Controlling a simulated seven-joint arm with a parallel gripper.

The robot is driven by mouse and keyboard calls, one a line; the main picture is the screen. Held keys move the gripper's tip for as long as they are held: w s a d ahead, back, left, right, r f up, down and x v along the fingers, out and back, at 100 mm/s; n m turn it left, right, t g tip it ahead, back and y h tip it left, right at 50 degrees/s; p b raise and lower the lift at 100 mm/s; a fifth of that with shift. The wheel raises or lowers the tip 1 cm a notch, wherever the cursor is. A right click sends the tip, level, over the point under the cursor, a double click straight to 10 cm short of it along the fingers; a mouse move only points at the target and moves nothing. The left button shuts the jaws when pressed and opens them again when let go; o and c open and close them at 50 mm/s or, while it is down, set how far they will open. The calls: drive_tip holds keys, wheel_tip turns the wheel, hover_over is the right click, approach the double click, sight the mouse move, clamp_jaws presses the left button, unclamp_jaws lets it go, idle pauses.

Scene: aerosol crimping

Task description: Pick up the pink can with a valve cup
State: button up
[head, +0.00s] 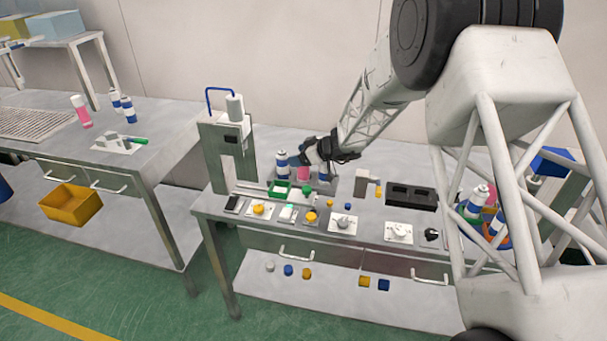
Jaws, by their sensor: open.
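A pink can (303,174) stands at the back of the right workbench, between two blue-and-white cans, one on its left (282,167) and one on its right (323,173). My gripper (297,160) is at the top of this group, its fingers pointing left and hiding the upper part of the pink can. It is open. I cannot tell whether its fingers are around the can or in front of it. Another pink can (82,113) with a pale top stands on the left table. Whether either pink can carries a valve cup is hidden or too small to tell.
A crimping press (228,150) stands left of the can group. A green tray (279,188) and several knobs and buttons lie in front. A black block with recesses (410,196) is at right. Blue-and-white cans (127,108) stand on the left table (160,120).

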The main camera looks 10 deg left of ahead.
drive_tip(key=shift+a, duration=0.1)
idle(0.5)
drive_tip(key=c, duration=1.3)
drive_tip(key=shift+c, duration=0.2)
drive_tip(key=shift+r, duration=0.15)
wheel_tip(320, 180, up, 10)
drive_tip(key=shift+f, duration=0.2)
